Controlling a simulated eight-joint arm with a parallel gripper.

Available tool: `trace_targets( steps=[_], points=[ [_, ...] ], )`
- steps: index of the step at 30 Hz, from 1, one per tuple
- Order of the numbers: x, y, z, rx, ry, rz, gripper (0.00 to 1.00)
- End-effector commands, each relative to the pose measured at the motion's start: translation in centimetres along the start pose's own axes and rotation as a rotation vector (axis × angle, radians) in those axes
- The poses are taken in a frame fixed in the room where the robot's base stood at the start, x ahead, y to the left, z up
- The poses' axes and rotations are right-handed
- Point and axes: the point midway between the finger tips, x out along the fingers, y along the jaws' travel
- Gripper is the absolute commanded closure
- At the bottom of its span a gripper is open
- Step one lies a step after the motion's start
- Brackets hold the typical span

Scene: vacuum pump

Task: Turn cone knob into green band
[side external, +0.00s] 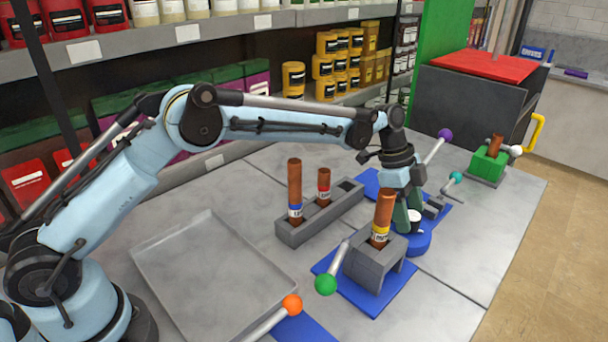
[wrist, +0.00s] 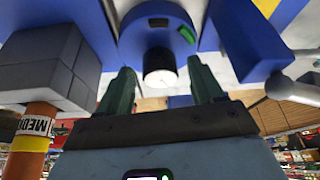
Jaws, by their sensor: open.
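The cone knob (wrist: 160,79) has a white end and a dark rim; it stands out from a round blue housing (wrist: 158,35). A small green band (wrist: 187,35) shows on the housing, right of the knob. My gripper (wrist: 160,92) is open, with one green finger on each side of the knob; I cannot tell whether either finger touches it. In the side view my gripper (side external: 406,212) points down at the knob (side external: 415,217), beside the blue round base (side external: 412,244). The knob's marker and the band are not clear there.
A grey block (side external: 374,262) with a brown tube (side external: 384,213) stands close to my gripper, left in the wrist view. A purple-ended lever (side external: 445,134), a teal-ended lever (side external: 455,177) and a green-ended lever (side external: 326,284) stick up nearby. The grey tray (side external: 212,270) is empty.

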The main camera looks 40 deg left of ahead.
Motion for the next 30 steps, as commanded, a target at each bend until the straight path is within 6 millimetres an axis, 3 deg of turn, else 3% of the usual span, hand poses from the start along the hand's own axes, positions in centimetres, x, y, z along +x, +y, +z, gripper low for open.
trace_targets(
  steps=[12,23,30],
  points=[
    [0.79,0.02,-0.01,0.000,0.000,0.000,0.35],
    [0.75,0.03,0.00,0.000,0.000,0.001,0.89],
    [0.72,0.07,0.00,-0.019,0.000,-0.007,0.89]
  ],
)
